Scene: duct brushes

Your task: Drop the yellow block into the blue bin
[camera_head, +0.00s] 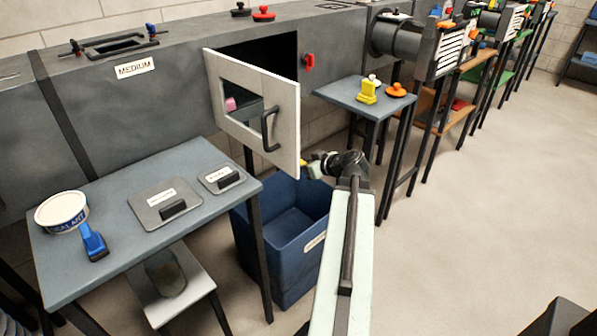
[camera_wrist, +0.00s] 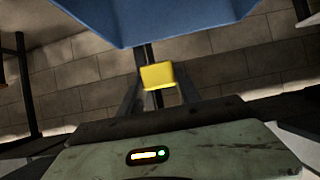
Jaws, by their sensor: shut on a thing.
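My gripper (camera_head: 314,166) is shut on the yellow block (camera_wrist: 158,76), which shows between the fingers in the wrist view. In the head view only a small bit of the yellow block (camera_head: 304,162) shows, beside the open white door. The blue bin (camera_head: 290,246) stands open on the floor below the door, with a pale label on its front. In the picture my gripper is above the bin's far right rim; its exact depth is hard to tell. My arm hides part of the bin's right side.
The white hatch door (camera_head: 240,104) with a black handle hangs open close to my gripper. A table (camera_head: 110,182) with a tub and plates stands left of the bin. A small table (camera_head: 352,98) with a yellow object stands behind.

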